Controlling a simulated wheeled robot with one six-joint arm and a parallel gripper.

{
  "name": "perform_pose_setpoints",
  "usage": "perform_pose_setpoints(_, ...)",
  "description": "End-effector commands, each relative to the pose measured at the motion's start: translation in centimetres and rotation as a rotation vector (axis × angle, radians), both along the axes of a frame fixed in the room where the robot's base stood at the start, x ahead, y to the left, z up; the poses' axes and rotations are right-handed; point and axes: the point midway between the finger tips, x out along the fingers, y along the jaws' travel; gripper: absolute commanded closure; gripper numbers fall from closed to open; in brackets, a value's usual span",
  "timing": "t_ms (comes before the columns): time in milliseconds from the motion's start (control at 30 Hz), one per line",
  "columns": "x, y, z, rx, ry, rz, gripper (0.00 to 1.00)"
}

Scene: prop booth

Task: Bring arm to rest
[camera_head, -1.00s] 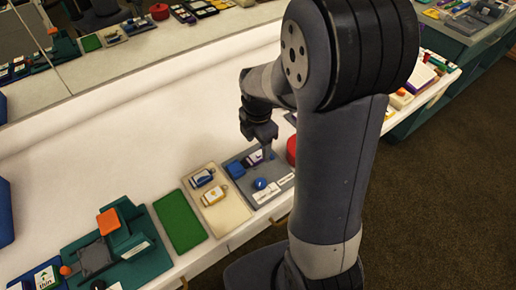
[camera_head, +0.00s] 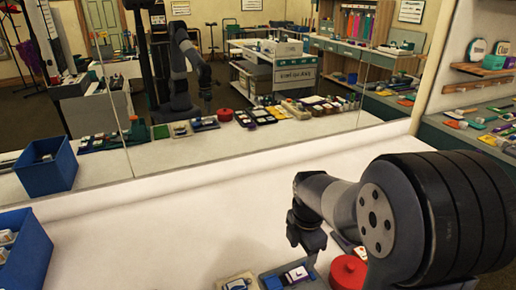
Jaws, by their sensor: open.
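My gripper (camera_head: 307,246) is at the end of my grey arm (camera_head: 330,195), pointing down over the counter's front part. Its jaws are open, and I see nothing held in them. Below and beside it lies a grey tray (camera_head: 268,270) with a small white-and-purple item (camera_head: 297,274) and a blue item (camera_head: 273,283). I cannot tell the exact height of the fingers above the tray. The black-ringed joint of my arm covers the lower right of the view.
A red round lidded pot (camera_head: 347,273) stands just right of my gripper. A beige tray (camera_head: 226,277) lies left of the grey one. A blue bin (camera_head: 22,250) is at the left edge. The white counter (camera_head: 180,225) is bare in the middle. A mirror (camera_head: 220,60) stands behind it.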

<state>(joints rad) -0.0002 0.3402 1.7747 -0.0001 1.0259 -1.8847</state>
Motion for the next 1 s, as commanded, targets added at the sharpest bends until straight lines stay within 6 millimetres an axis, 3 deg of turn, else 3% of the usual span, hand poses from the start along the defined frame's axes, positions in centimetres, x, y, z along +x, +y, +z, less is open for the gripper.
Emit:
perform_pose_setpoints(400,-0.2,0.0,-8.6,0.000,0.007,0.000,0.41)
perform_pose_setpoints(467,0.0,0.0,-6.6,0.000,-0.001,0.000,0.41)
perform_pose_setpoints(600,0.0,0.0,-5.1,0.000,-0.001,0.000,0.41)
perform_pose_setpoints(1000,0.0,0.0,-3.7,0.000,0.001,0.000,0.41)
